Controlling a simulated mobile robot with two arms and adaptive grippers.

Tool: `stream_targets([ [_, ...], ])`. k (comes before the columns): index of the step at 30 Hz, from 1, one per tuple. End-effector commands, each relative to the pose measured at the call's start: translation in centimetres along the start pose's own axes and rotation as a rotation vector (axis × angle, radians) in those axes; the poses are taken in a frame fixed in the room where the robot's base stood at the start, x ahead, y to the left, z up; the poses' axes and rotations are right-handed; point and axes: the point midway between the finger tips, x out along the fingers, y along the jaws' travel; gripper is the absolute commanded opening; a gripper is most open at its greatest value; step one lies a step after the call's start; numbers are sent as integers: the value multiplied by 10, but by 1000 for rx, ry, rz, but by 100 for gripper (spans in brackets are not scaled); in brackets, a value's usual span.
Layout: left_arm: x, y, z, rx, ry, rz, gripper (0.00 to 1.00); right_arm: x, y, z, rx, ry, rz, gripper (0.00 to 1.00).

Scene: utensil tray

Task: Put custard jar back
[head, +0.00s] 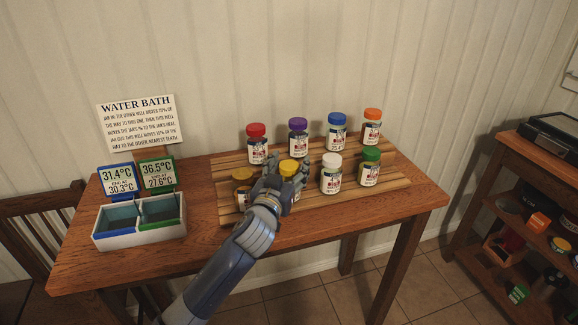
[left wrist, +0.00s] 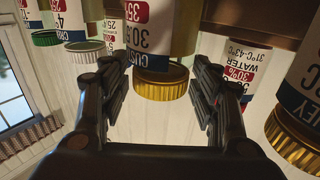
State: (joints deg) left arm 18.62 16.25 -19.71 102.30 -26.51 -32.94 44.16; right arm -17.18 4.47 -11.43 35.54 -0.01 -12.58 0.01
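The custard jar (head: 287,168) has a yellow lid and stands in the front row of the wooden rack, partly hidden by my left gripper (head: 280,178). In the left wrist view, which looks upside down, the custard jar (left wrist: 162,82) is between the two fingers of my left gripper (left wrist: 162,88). Gaps show on both sides of its lid, so the gripper looks open around it. The slatted wooden rack (head: 228,160) holds several jars. The white water bath (head: 140,236) has two wells that look empty. My right gripper is out of view.
A gold-lidded jar (head: 242,175) stands close left of my gripper, and a white-lidded jar (head: 331,175) close right. Red-, purple-, blue- and orange-lidded jars form the back row. Two temperature displays (head: 137,178) stand behind the bath. The table's front right is clear.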

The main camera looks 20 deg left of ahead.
Motion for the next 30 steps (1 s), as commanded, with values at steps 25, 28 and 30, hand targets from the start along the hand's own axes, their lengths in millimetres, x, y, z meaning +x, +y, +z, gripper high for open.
stream_targets([
  [25,-78,0,0,-2,-2,1,61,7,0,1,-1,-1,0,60],
  [28,-95,0,-1,-1,-1,0,61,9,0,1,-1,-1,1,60],
  [30,-104,0,-1,-1,-1,0,61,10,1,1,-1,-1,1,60],
])
